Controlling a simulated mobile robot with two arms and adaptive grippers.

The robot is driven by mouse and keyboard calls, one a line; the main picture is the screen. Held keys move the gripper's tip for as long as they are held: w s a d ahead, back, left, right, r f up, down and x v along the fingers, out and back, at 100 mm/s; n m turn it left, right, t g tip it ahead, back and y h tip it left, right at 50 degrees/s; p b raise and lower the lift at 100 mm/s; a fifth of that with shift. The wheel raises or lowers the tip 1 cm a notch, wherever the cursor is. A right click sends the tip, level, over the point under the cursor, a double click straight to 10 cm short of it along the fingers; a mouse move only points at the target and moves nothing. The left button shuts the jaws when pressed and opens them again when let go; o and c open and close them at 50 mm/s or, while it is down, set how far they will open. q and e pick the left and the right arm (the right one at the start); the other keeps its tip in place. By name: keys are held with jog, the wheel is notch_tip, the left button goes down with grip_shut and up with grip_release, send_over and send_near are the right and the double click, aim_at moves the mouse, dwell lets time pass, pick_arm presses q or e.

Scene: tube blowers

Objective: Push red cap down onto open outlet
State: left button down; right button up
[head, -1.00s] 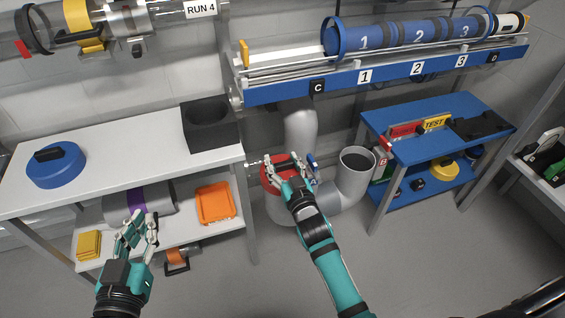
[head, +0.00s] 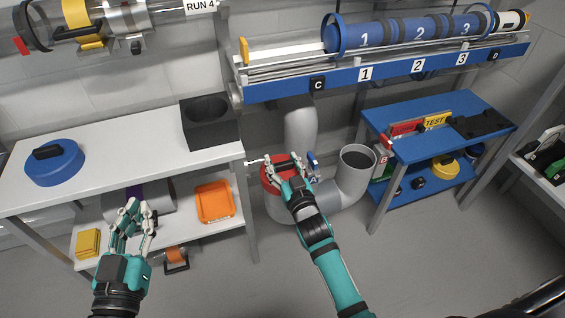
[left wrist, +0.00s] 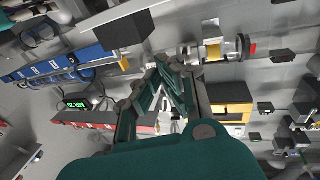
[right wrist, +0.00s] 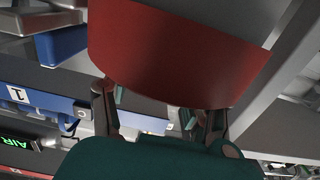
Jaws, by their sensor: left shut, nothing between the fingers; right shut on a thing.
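The red cap (head: 270,176) sits at the top of a grey upright pipe in the middle of the head view. My right gripper (head: 283,170) is at the cap, shut on its upper part. In the right wrist view the red cap (right wrist: 175,55) fills the space in front of the fingers. The outlet under the cap is hidden, so I cannot tell how far the cap sits on it. Another grey pipe mouth (head: 357,158) to the right stands open. My left gripper (head: 133,215) is shut and empty, in front of the white bench's lower shelf.
A white bench (head: 100,172) on the left carries a blue cap (head: 54,163) and a black block (head: 209,125). An orange tray (head: 214,202) lies on its lower shelf. A blue table (head: 440,150) stands right of the pipes. A blue rail (head: 390,73) runs above.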

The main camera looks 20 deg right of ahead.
pick_arm(q)
jog(key=shift+r, duration=0.1)
jog(key=shift+s+d+r+t+b, duration=0.15)
jog(key=shift+r+t+b, duration=0.2)
jog(key=shift+r+t, duration=0.7)
pick_arm(e)
jog(key=shift+f, duration=0.45)
pick_arm(q)
jog(key=shift+s+d+r+t+h+b, duration=0.1)
jog(key=shift+r+t+h, duration=0.15)
jog(key=shift+r, duration=0.3)
jog(key=shift+s+r+t+h+b, duration=0.15)
jog(key=shift+r+t, duration=0.1)
jog(key=shift+r, duration=0.25)
jog(key=shift+s+d+r+t+h+b, duration=0.1)
jog(key=shift+r+t+h, duration=0.15)
jog(key=shift+r, duration=0.3)
pick_arm(e)
jog(key=shift+f, duration=0.5)
jog(key=o, duration=1.3)
pick_arm(q)
jog(key=shift+a+f, duration=0.1)
pick_arm(e)
jog(key=shift+s, duration=0.25)
jog(key=s, duration=1.1)
jog(key=shift+s+d, duration=0.2)
jog(key=shift+s, duration=0.05)
